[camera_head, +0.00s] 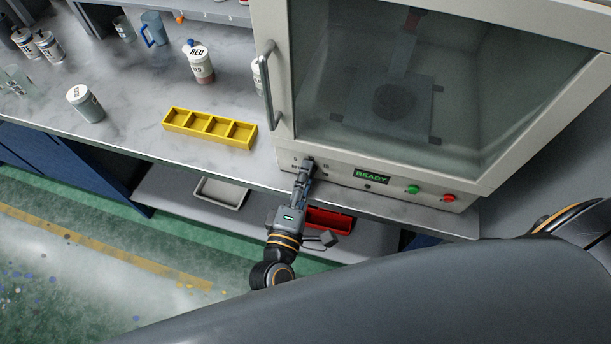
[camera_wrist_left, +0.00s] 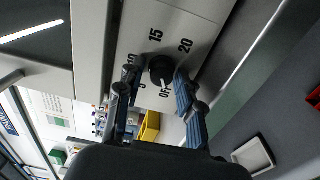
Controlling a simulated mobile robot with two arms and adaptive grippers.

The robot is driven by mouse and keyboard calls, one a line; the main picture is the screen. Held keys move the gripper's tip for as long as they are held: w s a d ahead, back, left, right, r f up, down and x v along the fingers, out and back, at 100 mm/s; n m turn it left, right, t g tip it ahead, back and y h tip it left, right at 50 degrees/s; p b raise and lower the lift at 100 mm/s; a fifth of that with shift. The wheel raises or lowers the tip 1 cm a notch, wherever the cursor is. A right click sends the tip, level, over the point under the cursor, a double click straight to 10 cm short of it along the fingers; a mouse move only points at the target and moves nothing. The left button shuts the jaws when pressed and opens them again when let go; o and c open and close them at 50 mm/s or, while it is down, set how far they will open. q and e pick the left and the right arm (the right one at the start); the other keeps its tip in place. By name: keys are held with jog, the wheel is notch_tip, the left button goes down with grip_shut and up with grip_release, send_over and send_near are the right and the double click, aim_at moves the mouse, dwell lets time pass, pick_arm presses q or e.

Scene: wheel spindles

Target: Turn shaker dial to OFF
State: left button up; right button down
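The shaker (camera_head: 345,178) is a large pale cabinet with a glass door and a green READY display. Its black dial (camera_wrist_left: 161,68) shows in the left wrist view, with 15, 20 and OFF printed around it; another number is partly hidden. A small white mark on the dial points down toward OFF. My left gripper (camera_head: 305,172) is at the shaker's lower left front panel. In the left wrist view its fingers (camera_wrist_left: 156,80) stand on either side of the dial, spread, with a gap visible at the left finger. Contact at the right finger is unclear. My right gripper is out of view.
A green button (camera_head: 413,189) and a red button (camera_head: 449,197) sit right of the display. The door handle (camera_head: 266,85) juts out above my left gripper. A yellow divided tray (camera_head: 210,128) stands left on the counter. A red bin (camera_head: 330,221) lies on the shelf below.

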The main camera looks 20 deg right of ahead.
pick_arm(q)
jog(key=shift+o, duration=0.4)
jog(key=shift+s+a+f, duration=0.1)
jog(key=shift+s, duration=0.15)
jog(key=v, duration=1.1)
jog(key=shift+s+a, duration=0.15)
jog(key=shift+a, duration=0.05)
